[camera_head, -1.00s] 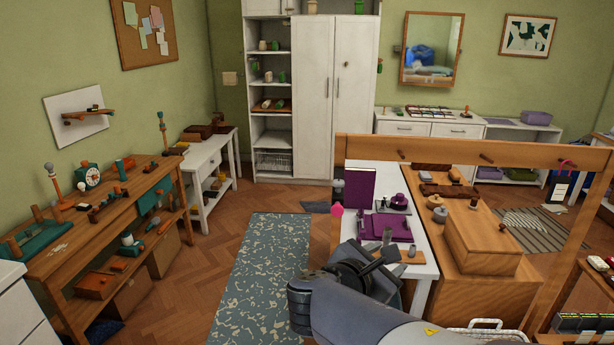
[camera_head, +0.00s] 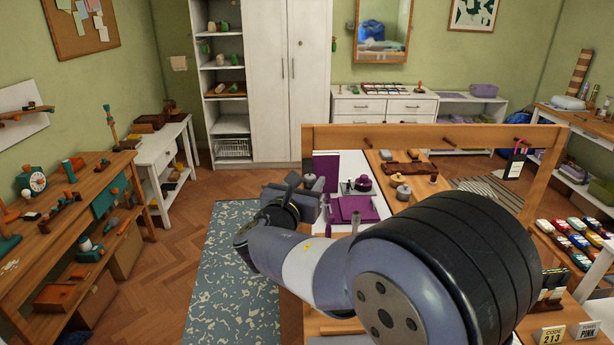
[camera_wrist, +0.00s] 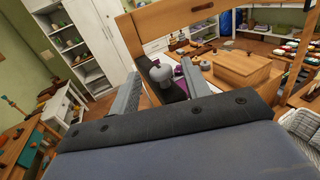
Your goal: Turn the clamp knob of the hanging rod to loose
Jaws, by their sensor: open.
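A wooden rail with pegs (camera_head: 430,137) runs across the top of a wooden frame; it also shows in the wrist view (camera_wrist: 170,19). I cannot tell for sure which part is the hanging rod. A rounded grey knob-like thing (camera_wrist: 161,74) shows between my fingers in the wrist view, near the frame's left post (camera_wrist: 129,40). I cannot tell whether it is the clamp knob or how it is set. My gripper (camera_head: 307,193) is open, with both fingers spread in the wrist view (camera_wrist: 161,68). I see no contact. My arm hides the frame's lower part in the head view.
Behind the rail, a white desk top holds a purple folder (camera_head: 326,166) and a purple tray (camera_head: 356,207). A wooden workbench (camera_head: 118,170) stands left. The patterned rug (camera_head: 215,275) is clear.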

